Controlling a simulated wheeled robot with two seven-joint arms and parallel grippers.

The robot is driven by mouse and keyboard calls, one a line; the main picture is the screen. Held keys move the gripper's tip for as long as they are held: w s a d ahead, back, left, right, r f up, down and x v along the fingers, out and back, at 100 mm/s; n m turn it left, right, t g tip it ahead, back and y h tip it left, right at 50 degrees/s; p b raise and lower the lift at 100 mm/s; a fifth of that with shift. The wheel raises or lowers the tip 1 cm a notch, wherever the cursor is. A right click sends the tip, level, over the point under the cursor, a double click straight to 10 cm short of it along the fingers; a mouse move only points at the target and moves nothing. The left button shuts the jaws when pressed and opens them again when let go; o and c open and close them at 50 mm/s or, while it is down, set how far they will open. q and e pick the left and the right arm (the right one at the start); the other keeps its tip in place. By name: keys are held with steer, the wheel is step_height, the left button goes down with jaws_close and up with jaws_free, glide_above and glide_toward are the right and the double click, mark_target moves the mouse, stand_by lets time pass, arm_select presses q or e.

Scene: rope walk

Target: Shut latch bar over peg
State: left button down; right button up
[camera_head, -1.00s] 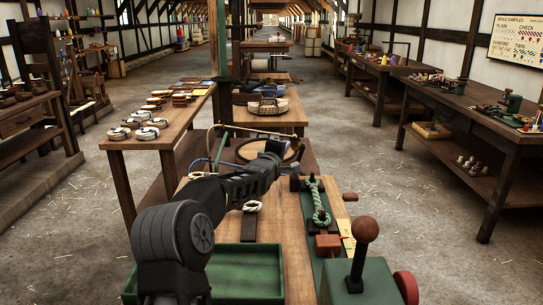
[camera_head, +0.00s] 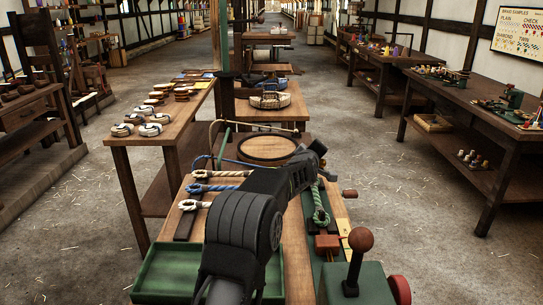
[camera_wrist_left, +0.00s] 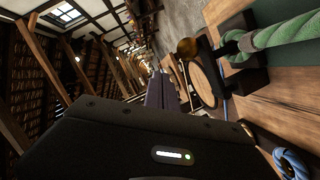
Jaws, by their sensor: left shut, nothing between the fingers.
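My left gripper (camera_head: 318,148) is at the far end of my arm, near the far end of the green rope (camera_head: 320,207) on the green bed. In the left wrist view its fingers (camera_wrist_left: 162,91) look closed together, with nothing seen between them. That view shows the green rope's end (camera_wrist_left: 280,38) looped at a dark fitting (camera_wrist_left: 246,72), likely the latch and peg. Whether the bar covers the peg is unclear. My arm hides this fitting in the head view. My right gripper is not seen.
A round wooden lid or tub (camera_head: 267,148) stands beyond the bench. Blue (camera_head: 212,188) and white (camera_head: 195,204) rope ends lie left of my arm. A green tray (camera_head: 160,272) and a ball-topped lever (camera_head: 360,240) are in front.

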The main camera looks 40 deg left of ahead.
arm_select(q)
steer(key=shift+w+d+f, duration=0.45)
steer(key=shift+d+f, duration=0.05)
steer(key=shift+f, duration=0.15)
steer(key=shift+w+d+f, duration=0.4)
steer(key=shift+d+f, duration=0.1)
steer(key=shift+f, duration=0.15)
